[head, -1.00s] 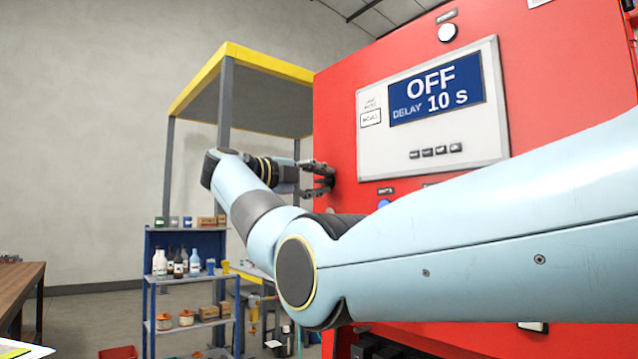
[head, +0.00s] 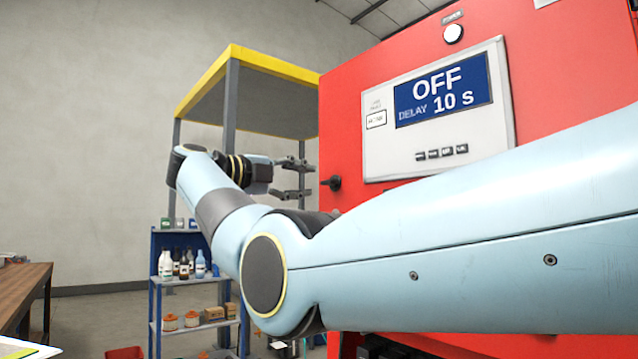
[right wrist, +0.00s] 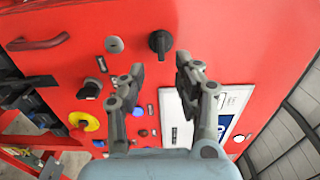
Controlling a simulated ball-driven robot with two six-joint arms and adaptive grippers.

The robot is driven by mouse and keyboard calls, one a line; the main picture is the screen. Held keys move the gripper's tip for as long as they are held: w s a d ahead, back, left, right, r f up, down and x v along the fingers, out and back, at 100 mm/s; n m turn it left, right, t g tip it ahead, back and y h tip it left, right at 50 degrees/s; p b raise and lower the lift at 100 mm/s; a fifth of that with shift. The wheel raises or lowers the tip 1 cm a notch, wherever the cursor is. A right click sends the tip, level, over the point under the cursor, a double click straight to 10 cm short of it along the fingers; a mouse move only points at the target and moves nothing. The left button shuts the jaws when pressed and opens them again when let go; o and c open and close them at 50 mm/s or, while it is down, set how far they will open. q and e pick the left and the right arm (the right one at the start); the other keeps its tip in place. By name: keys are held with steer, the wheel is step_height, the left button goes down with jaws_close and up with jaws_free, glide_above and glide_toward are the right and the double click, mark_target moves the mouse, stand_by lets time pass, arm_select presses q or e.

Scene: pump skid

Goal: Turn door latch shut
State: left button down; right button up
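The door latch is a black knob (head: 332,183) with a bar grip on the red cabinet front (head: 350,120), near its left edge. It also shows in the right wrist view (right wrist: 160,43), where its bar runs roughly up and down the picture. My right gripper (head: 312,178) is open and empty, just left of the latch with a gap between. In the right wrist view its spread fingers (right wrist: 160,66) stand before the latch, not touching it as far as I can see. My left gripper is not in view.
A grey control panel (head: 435,158) reads OFF, DELAY 10 s. A blue shelf (head: 155,270) stands behind my arm.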

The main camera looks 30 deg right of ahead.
steer(key=shift+s+a, duration=0.2)
steer(key=shift+a, duration=2.5)
